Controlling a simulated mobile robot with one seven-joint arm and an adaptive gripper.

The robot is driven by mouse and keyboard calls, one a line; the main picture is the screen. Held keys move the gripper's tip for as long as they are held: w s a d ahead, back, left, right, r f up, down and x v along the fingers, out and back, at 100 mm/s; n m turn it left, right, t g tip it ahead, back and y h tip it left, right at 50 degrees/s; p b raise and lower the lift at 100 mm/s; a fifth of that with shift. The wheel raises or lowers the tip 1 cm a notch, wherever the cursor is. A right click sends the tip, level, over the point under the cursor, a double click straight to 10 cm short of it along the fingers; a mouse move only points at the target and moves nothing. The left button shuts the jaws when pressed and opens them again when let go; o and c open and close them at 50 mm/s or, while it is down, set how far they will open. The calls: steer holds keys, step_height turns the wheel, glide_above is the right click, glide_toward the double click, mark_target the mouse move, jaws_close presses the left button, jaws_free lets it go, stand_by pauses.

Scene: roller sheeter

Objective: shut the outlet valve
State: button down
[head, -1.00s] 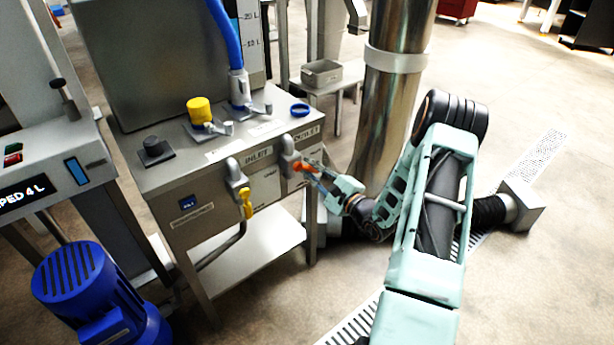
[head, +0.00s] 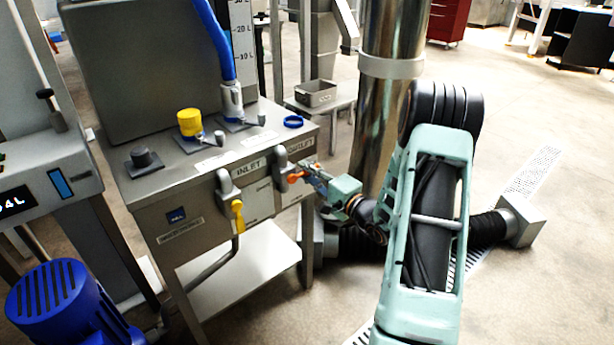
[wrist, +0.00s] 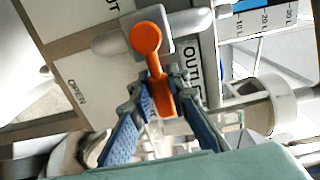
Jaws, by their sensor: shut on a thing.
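The outlet valve (head: 283,163) sits on the front panel of the steel cabinet near its right corner. Its orange handle (head: 294,178) points sideways to the right in the head view. In the wrist view the orange handle (wrist: 148,50) runs from its round hub down between my fingers, across the silver valve body (wrist: 197,24). My gripper (head: 312,177), also in the wrist view (wrist: 162,98), is shut on the handle's free end. The fingers partly hide the handle in the head view. The label OUTLET is partly covered.
The inlet valve with a yellow handle (head: 238,216) hanging down is left of the outlet valve. A steel column (head: 385,120) stands close behind my arm. A yellow cap (head: 189,122) and a blue ring (head: 293,121) are on the cabinet top. A blue motor (head: 60,305) is at lower left.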

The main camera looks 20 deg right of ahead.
stand_by(0.4)
steer(key=c, duration=1.8)
jaws_free()
steer(key=shift+s, duration=0.1)
steer(key=v, duration=1.2)
steer(key=shift+r, duration=0.1)
steer(key=shift+d, duration=0.15)
